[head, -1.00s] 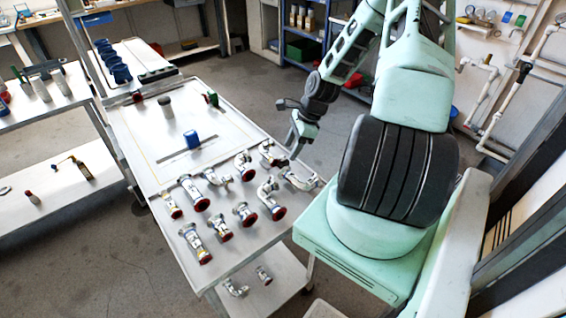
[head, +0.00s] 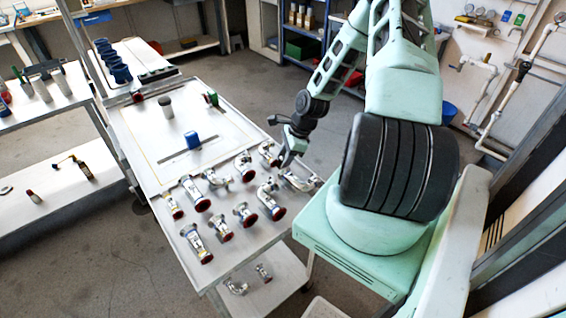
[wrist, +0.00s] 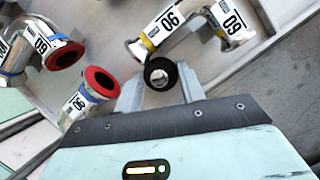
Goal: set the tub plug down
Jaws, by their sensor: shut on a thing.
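The tub plug, a small round black piece with a shiny metal centre (wrist: 160,74), sits between the fingertips of my gripper (wrist: 160,88) in the wrist view. The fingers are shut on it from its two sides. In the head view my gripper (head: 289,158) is low over the near right edge of the white worktable (head: 128,140), beside the metal pipe fittings. The plug is too small to make out there. I cannot tell whether the plug touches the surface below it.
Several shiny pipe fittings crowd the table's near half; one elbow (wrist: 150,46) lies just beyond the plug, and a red-ended fitting (wrist: 100,82) lies to its left. A blue cylinder (head: 192,139) and a grey one (head: 166,107) stand farther back, with bare tabletop around them.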

